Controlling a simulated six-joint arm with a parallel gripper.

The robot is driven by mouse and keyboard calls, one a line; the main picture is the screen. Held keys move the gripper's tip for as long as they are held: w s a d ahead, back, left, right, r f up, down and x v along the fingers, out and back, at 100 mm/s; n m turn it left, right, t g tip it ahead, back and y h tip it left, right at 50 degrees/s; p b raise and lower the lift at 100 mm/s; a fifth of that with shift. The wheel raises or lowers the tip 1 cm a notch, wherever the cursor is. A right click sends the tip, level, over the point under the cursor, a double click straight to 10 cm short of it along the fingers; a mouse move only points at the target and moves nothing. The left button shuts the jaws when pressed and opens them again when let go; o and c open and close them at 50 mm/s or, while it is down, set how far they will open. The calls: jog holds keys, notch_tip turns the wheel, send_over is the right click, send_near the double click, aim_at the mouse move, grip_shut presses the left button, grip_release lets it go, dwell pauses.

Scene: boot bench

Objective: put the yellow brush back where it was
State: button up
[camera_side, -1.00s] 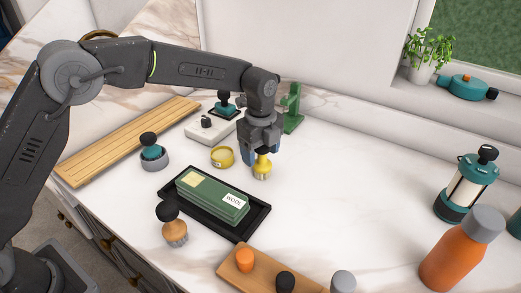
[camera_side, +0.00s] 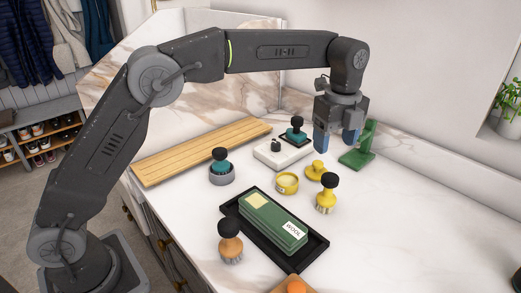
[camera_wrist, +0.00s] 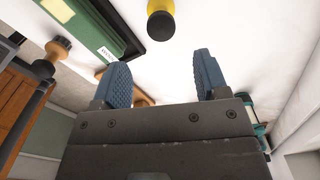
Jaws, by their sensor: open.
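The yellow brush (camera_side: 325,198) stands upright on the white counter, bristles down, with a black knob on top. In the wrist view its black knob and yellow body (camera_wrist: 160,8) show at the top edge. My gripper (camera_side: 335,146) is open and empty, above and behind the brush and apart from it. In the wrist view its blue fingers (camera_wrist: 163,72) are spread with nothing between them. Where the brush was before is not marked in these frames.
A yellow knobbed piece (camera_side: 316,171) and a yellow tin (camera_side: 287,183) stand close to the brush. A black tray (camera_side: 247,222) holds a green box (camera_side: 272,222). A green stand (camera_side: 359,150) is behind. Counter to the right is clear.

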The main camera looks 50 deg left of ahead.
jog(key=s+a+r+n+t, duration=0.2)
jog(key=s+a+r+n, duration=0.3)
jog(key=s, duration=0.3)
jog(key=s+a+r+n+t, duration=0.1)
jog(key=s+a+r+n, duration=0.2)
jog(key=s+a+n, duration=0.4)
jog(key=s+a+f+n+t, duration=0.1)
jog(key=s+f+n, duration=0.2)
jog(key=s, duration=0.4)
jog(key=s+a+f+n+t, duration=0.1)
jog(key=s+f+n, duration=0.3)
jog(key=s+n, duration=0.2)
jog(key=shift+s+f+n+t, duration=0.3)
jog(key=shift+s, duration=0.9)
